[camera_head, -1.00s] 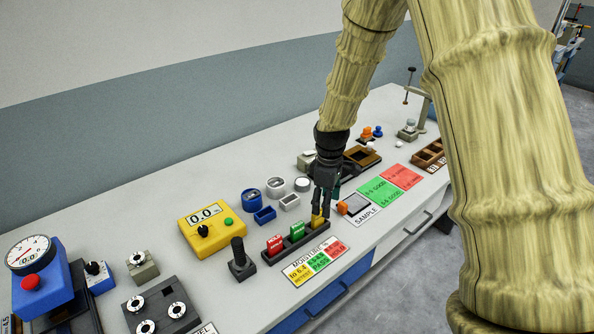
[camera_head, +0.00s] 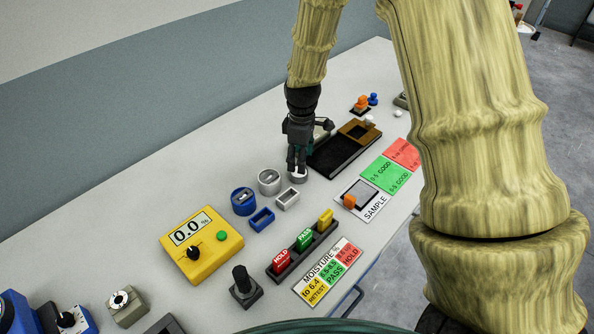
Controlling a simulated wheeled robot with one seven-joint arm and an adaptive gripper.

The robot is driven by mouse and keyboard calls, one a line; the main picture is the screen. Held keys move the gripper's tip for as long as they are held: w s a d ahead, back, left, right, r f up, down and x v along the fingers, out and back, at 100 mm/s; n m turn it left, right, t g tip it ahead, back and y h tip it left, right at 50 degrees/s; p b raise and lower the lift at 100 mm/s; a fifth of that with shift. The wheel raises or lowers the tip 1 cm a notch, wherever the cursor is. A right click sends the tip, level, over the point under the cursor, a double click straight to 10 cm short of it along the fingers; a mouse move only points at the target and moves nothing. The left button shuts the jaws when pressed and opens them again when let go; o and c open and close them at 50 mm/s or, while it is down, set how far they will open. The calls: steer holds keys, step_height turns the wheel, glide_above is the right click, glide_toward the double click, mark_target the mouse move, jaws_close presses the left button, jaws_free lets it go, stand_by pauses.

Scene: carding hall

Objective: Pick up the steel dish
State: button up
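The dish appears to be at bench level.
A grey round cup (camera_head: 268,181), a blue cup (camera_head: 243,201) and small grey and blue trays stand close left. A black tray (camera_head: 338,158) lies close right. A tag rack (camera_head: 303,252), sample plate (camera_head: 361,195) and yellow meter (camera_head: 202,246) stand nearer.

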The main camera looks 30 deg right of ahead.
steer(key=shift+s+f, duration=0.15)
steer(key=shift+s, duration=0.15)
steer(key=shift+f, duration=0.2)
steer(key=w+f, duration=0.2)
steer(key=w, duration=0.1)
steer(key=shift+f+p, duration=0.35)
steer(key=shift+p, duration=0.05)
steer(key=shift+s+f, duration=0.2)
steer(key=shift+f, duration=0.1)
steer(key=shift+s+d+f+p, duration=0.2)
steer(key=shift+s+f+p, duration=0.1)
steer(key=shift+s+p, duration=0.35)
steer(key=f, duration=0.1)
steer(key=w+f, duration=0.1)
steer(key=f, duration=0.1)
steer(key=shift+p, duration=0.4)
steer(key=shift+s+r, duration=0.15)
steer(key=shift+s, duration=0.15)
steer(key=shift+w, duration=0.2)
steer(key=c, duration=0.6)
steer(key=shift+c, duration=1.1)
steer(key=shift+s, duration=0.1)
